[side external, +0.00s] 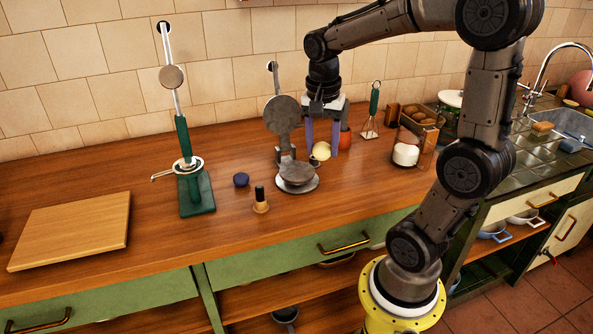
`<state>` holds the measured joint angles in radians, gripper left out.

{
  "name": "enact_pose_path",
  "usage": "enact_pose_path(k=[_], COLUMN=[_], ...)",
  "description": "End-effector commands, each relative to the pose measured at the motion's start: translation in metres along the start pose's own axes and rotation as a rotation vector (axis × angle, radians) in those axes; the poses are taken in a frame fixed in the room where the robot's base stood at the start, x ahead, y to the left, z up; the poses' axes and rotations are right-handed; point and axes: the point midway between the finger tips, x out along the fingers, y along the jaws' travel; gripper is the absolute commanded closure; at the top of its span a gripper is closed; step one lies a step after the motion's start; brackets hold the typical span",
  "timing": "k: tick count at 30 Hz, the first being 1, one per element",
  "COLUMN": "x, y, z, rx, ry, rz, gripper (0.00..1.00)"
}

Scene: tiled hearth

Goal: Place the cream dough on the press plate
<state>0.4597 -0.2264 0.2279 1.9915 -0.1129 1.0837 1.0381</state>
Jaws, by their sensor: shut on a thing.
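The cream dough (321,151) is a small pale ball in the side external view, between the fingertips of my gripper (321,149). My gripper points down with its two blue-violet fingers on either side of the dough and is shut on it. The press plate (297,172) is a grey disc on a round base, in front and a little left of the dough. The press's round upper plate (282,115) stands raised, upright behind the lower plate. I cannot tell how high the dough is above the counter.
A cutting board (72,230) lies far left.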

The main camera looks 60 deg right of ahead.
Motion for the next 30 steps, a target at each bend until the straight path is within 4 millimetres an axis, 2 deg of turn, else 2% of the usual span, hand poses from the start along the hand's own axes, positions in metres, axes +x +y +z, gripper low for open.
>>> enact_pose_path(k=[3, 7, 19, 24, 30], x=[-0.008, -0.007, 0.041, 0.071, 0.086], y=[0.015, 0.011, -0.054, -0.071, -0.081], z=[-0.001, -0.01, -0.06, -0.071, -0.077], rx=[0.029, 0.044, 0.043, 0.043, 0.044], ry=[0.001, -0.001, -0.002, -0.001, 0.0], rz=[0.001, 0.007, 0.01, 0.009, 0.006], gripper=[0.99, 0.99, 0.99, 0.99, 0.99])
